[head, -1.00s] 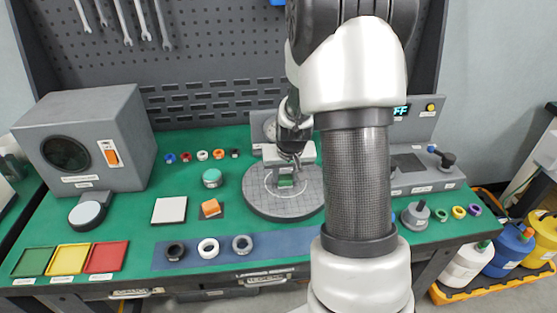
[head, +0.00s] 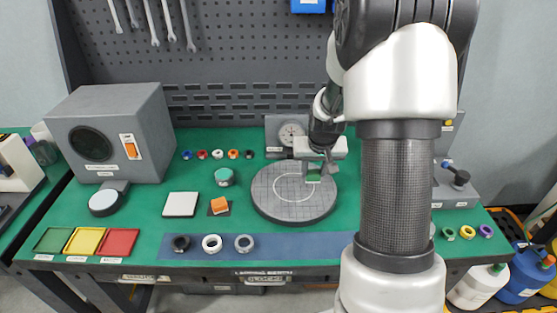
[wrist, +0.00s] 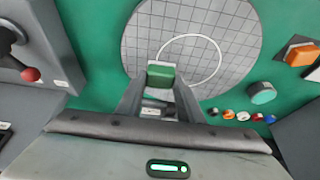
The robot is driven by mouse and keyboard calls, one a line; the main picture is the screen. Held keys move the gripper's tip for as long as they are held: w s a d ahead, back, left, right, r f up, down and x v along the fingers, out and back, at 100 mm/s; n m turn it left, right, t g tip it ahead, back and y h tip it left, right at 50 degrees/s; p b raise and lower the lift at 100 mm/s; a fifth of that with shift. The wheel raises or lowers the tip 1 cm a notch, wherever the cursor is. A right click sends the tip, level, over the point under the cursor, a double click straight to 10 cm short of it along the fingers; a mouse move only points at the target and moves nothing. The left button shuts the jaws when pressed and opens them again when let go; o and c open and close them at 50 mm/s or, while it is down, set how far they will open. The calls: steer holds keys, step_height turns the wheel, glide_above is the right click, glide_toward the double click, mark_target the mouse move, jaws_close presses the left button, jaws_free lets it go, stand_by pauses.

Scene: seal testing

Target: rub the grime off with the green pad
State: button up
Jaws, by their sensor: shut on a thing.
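My gripper (head: 314,169) is shut on the green pad (head: 313,177), over the right part of a round grey plate (head: 294,212) with a grid and a white circle drawn on it. In the wrist view the green pad (wrist: 161,76) sits between the two fingers of my gripper (wrist: 160,88), at the edge of the white circle. I cannot tell whether the pad touches the plate (wrist: 218,22). No grime stands out clearly on the plate; the part under the pad is hidden.
Left of the plate are a teal-topped round container (head: 224,177), an orange block (head: 220,204) and a white square plate (head: 181,204). A dial gauge (head: 291,132) stands behind. Several rings lie on a blue strip (head: 300,247) in front.

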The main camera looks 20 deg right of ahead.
steer(key=shift+r+p, duration=1.2)
steer(key=shift+r, duration=1)
